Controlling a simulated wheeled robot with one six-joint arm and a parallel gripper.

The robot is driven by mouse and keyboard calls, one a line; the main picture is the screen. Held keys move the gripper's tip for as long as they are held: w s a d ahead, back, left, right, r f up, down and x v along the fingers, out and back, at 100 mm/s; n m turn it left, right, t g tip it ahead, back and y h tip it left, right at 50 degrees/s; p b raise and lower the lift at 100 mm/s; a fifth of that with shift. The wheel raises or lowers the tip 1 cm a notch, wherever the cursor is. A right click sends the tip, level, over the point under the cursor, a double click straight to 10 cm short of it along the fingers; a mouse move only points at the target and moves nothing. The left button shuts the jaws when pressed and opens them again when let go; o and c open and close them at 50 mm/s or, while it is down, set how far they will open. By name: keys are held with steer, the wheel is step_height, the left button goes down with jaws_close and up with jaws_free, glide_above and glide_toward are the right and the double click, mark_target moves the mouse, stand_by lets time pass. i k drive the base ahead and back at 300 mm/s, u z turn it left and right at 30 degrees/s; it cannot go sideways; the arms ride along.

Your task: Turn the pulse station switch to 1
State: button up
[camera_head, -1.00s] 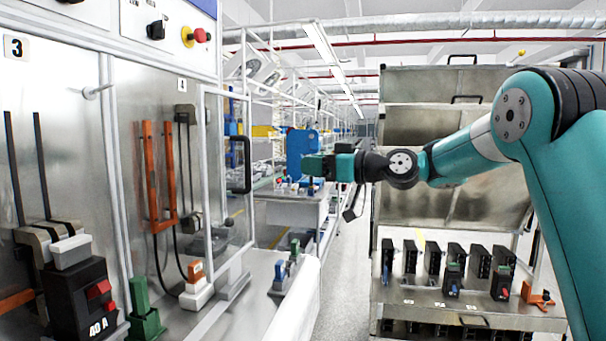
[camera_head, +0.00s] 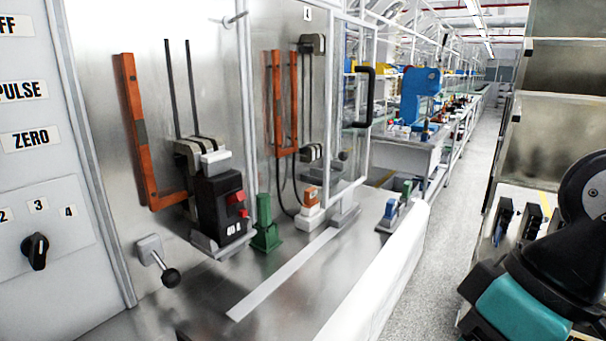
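A black rotary switch (camera_head: 36,250) is on the light grey panel (camera_head: 30,170) at the left edge. The numbers 2, 3 and 4 stand around its upper side, with 3 almost straight above the knob. Its handle looks close to upright; the exact number it points at is hard to tell. No number 1 shows; the panel is cut off by the left picture edge. My gripper is out of view. Only dark and teal links of my arm show at the lower right, far from the switch.
Labels ending in FF, PULSE and ZERO run down the panel. Right of it stand a black 40 A breaker (camera_head: 222,207), a ball-ended lever (camera_head: 170,276), an orange frame (camera_head: 137,130) and a green block (camera_head: 266,225). The steel bench top (camera_head: 215,300) has bare areas. An aisle (camera_head: 455,215) lies beyond.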

mark_target(35, 246)
steer(key=u, duration=1.6)
